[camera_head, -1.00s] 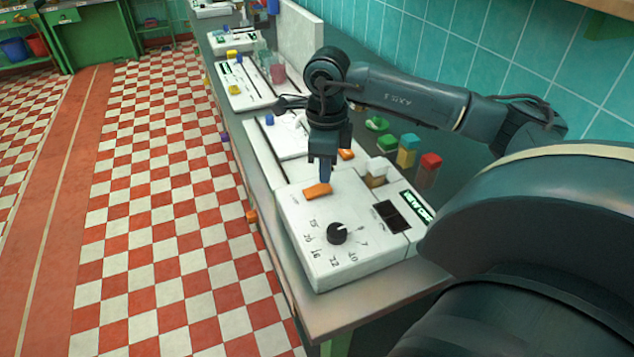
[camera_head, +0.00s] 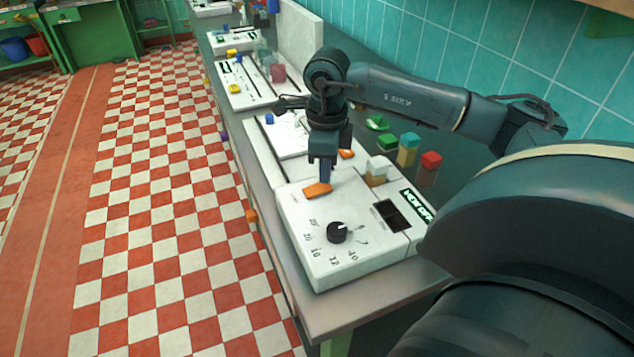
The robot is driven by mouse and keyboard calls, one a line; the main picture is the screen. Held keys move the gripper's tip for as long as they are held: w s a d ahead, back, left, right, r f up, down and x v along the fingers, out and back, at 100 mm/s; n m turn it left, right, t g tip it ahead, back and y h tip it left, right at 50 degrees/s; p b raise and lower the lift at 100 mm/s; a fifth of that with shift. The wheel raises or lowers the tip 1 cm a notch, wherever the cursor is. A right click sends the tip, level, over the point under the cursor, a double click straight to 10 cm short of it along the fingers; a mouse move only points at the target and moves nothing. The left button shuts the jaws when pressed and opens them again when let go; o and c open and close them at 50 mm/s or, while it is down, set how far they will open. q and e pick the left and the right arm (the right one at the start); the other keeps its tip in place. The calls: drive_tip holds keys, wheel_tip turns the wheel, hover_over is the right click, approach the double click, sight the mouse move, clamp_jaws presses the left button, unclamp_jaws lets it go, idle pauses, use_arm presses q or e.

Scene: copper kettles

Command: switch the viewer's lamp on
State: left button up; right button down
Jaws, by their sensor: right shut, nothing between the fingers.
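A white viewer box (camera_head: 345,268) stands on the near end of the grey bench. Its top carries a black dial (camera_head: 337,232) with numbers around it, an orange rocker switch (camera_head: 317,190) at the back left, a dark window (camera_head: 390,215) and a green-lit display (camera_head: 416,205) at the right, its text too small to read. My right gripper (camera_head: 325,180) points down, shut and empty, with its fingertips at the orange switch's right end. I cannot tell whether they touch it. My left gripper is not in view.
Small blocks stand behind the box: green (camera_head: 387,142), teal-topped (camera_head: 409,141), white-topped (camera_head: 377,167) and red (camera_head: 431,160). A green dish (camera_head: 377,123) lies farther back. More white devices (camera_head: 245,80) line the bench. The checkered floor (camera_head: 150,200) at left is clear.

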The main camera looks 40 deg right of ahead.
sight(325, 185)
drive_tip(key=shift+f+b, duration=0.65)
drive_tip(key=shift+f, duration=0.15)
idle(0.4)
drive_tip(key=shift+r+p, duration=2.55)
drive_tip(key=shift+r, duration=1.05)
drive_tip(key=shift+f, duration=0.1)
